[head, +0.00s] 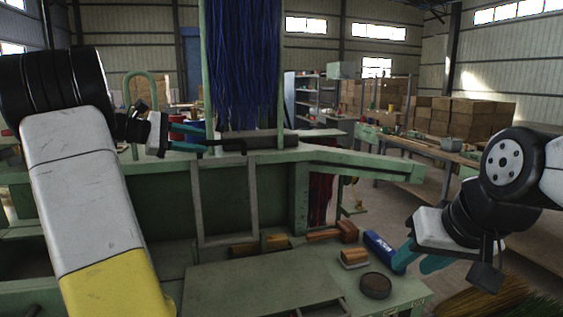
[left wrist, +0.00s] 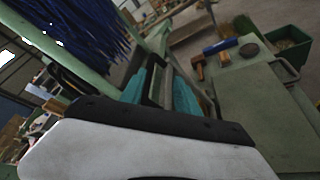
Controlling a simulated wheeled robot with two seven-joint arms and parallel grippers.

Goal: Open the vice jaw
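The vice (head: 270,140) is a dark bar-like clamp on top of the green bench frame, below a hanging bundle of blue bristles (head: 245,60). A thin black crank handle (head: 228,147) sticks out from its left end. My left gripper (head: 207,139) is at the handle's left end with its teal fingers apart, one above the other. In the left wrist view, the fingers (left wrist: 168,92) also stand apart, with a greyish bar showing between them. Contact with the handle cannot be made out.
A green bench (head: 260,290) holds wooden blocks (head: 350,240), a blue box (head: 383,250) and a dark round disc (head: 375,286). Brown and green bristles (head: 490,300) lie at lower right. Stacked cartons (head: 460,118) stand far back.

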